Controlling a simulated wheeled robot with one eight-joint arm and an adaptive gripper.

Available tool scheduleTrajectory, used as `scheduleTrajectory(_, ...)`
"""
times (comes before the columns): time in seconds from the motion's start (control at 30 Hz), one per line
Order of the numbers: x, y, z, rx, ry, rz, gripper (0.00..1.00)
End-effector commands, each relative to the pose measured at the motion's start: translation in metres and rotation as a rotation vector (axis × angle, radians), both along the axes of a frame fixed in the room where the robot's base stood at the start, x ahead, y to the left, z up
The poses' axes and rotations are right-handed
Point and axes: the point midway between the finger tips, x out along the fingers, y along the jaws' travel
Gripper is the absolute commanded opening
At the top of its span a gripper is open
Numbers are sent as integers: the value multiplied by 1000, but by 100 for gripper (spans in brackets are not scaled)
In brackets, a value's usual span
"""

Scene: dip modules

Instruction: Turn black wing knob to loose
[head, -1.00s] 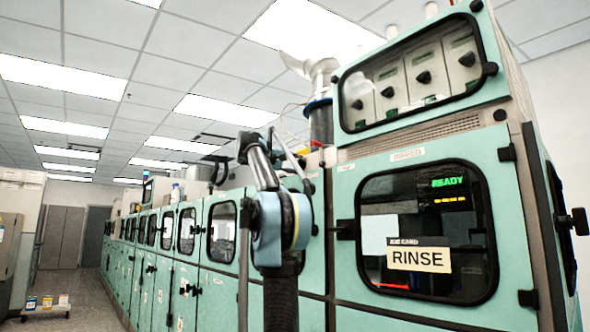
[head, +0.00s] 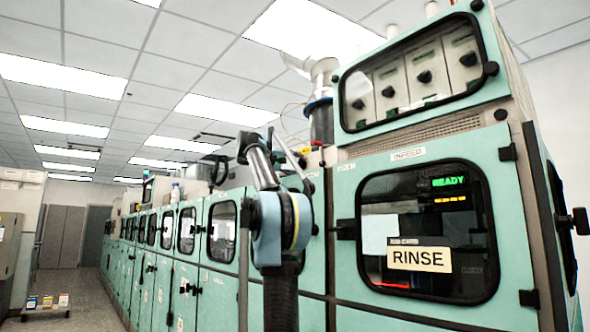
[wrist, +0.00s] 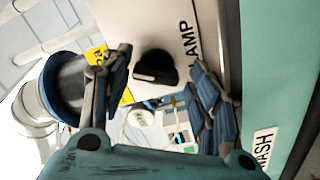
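In the wrist view, the black wing knob (wrist: 156,67) sits on a pale panel, beside a label ending in "AMP". My gripper (wrist: 160,90) is open, with one finger on the left and one on the right of the knob. The knob shows between and beyond the fingertips. I cannot tell whether either finger touches it. In the head view my arm stands in front of the teal machine row, and the gripper and this knob cannot be made out there.
A teal cabinet with a RINSE sign (head: 419,259) stands at the right. Above it is a window (head: 415,75) with several dark knobs behind it. A wide duct with a blue collar (wrist: 62,88) is left of the fingers. A WASH label (wrist: 263,150) is on the teal panel at right.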

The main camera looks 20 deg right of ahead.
Motion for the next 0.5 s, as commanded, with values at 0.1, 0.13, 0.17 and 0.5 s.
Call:
scheduleTrajectory(0.1,-1,0,0,0,0,-1,60)
scheduleTrajectory(0.13,-1,0,0,0,0,-1,60)
scheduleTrajectory(0.17,-1,0,0,0,1,-1,60)
scheduleTrajectory(0.5,-6,16,1,-1,1,1,60)
